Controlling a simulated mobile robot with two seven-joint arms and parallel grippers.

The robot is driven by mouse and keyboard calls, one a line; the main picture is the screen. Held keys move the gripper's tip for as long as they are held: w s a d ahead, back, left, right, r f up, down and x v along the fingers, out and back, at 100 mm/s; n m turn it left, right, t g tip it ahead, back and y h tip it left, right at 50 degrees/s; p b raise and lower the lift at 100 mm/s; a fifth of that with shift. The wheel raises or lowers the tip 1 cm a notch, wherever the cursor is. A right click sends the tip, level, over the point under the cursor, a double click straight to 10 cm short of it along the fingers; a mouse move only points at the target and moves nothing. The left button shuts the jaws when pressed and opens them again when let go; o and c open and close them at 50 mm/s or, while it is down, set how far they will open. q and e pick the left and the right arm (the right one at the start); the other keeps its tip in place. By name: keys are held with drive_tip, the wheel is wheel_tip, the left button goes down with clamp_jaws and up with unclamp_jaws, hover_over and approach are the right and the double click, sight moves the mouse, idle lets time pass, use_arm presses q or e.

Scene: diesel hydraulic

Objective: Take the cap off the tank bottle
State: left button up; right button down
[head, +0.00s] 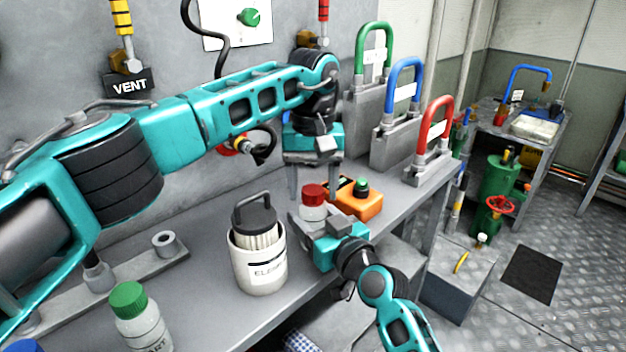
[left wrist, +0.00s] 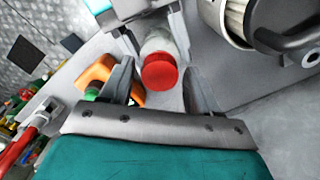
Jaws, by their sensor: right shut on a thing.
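A white bottle (head: 312,212) with a red cap (head: 314,193) stands upright over the workbench; its label is hidden, so I cannot read whether it is the tank bottle. The cap is on it. My right gripper (head: 316,222) is shut on the bottle's body below the cap. My left gripper (head: 313,187) points down from above, open, its fingers on either side of the cap. In the left wrist view the red cap (left wrist: 160,72) lies between the open fingers (left wrist: 158,90), with gaps visible on both sides.
An orange box with a green button (head: 360,198) sits close behind the bottle. A white canister (head: 259,262) with a dark handled lid stands left. A green-capped bottle (head: 139,318) is at front left. Green, blue and red handled blocks (head: 430,160) line the bench's right end.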

use_arm(q)
drive_tip(key=c, duration=1)
drive_tip(key=n, duration=0.5)
use_arm(e)
drive_tip(key=shift+f, duration=0.1)
use_arm(q)
drive_tip(key=n, duration=0.5)
drive_tip(key=shift+n, duration=0.3)
drive_tip(key=n, duration=0.8)
drive_tip(key=shift+r+n, duration=0.1)
drive_tip(key=shift+n, duration=0.3)
drive_tip(key=n, duration=0.3)
drive_tip(key=shift+n, duration=0.3)
drive_tip(key=n, duration=0.3)
drive_tip(key=shift+n, duration=0.3)
drive_tip(key=n, duration=1.7)
drive_tip(key=shift+n, duration=0.4)
drive_tip(key=n, duration=0.3)
drive_tip(key=shift+n, duration=0.4)
drive_tip(key=n, duration=0.5)
drive_tip(key=shift+n, duration=0.4)
